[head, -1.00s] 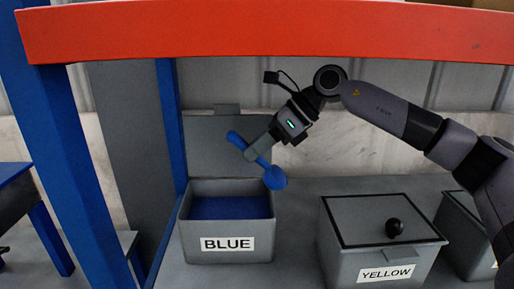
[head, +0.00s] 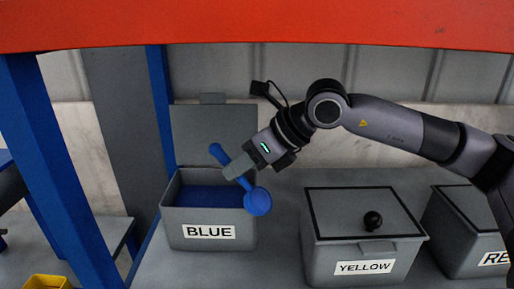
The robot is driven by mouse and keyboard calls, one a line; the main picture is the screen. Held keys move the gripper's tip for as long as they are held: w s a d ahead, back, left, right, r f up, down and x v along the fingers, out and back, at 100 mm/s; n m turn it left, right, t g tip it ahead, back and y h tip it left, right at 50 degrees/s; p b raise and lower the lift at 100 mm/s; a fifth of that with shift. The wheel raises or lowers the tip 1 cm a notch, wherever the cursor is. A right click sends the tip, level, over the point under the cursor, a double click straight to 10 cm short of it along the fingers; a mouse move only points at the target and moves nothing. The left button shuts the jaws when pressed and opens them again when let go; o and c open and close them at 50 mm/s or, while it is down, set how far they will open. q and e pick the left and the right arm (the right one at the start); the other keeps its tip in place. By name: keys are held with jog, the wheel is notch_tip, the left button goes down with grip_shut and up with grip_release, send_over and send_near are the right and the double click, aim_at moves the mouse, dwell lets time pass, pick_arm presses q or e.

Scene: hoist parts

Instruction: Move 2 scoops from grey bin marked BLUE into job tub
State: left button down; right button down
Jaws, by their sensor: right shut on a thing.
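The grey bin marked BLUE (head: 208,245) stands on the grey shelf at the left, its lid (head: 213,134) open and upright behind it. Blue material (head: 200,196) shows inside it. My right gripper (head: 234,174) is shut on the handle of a blue scoop (head: 258,202). The scoop is tilted, with its round bowl at the lower right, in front of the bin's right front corner in the picture. I cannot tell what the bowl holds. I cannot make out the job tub for sure. My left gripper is not in view.
A closed grey bin marked YELLOW (head: 340,252) with a black knob stands to the right, and another closed grey bin (head: 468,232) beyond it. An orange beam (head: 260,25) crosses the top; a blue post (head: 55,170) stands left. Part of a yellow container (head: 48,282) shows at bottom left.

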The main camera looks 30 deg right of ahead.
jog(key=s+a+f+m+t+h, duration=0.1)
jog(key=s+a+f+m, duration=0.1)
jog(key=a, duration=0.5)
jog(key=s+a+f+m+t+h, duration=0.1)
jog(key=s+a+m+h, duration=0.1)
jog(key=a, duration=0.6)
jog(key=shift+s+a+f+m+h, duration=0.35)
jog(key=shift+s+m, duration=0.25)
jog(key=shift+s, duration=0.65)
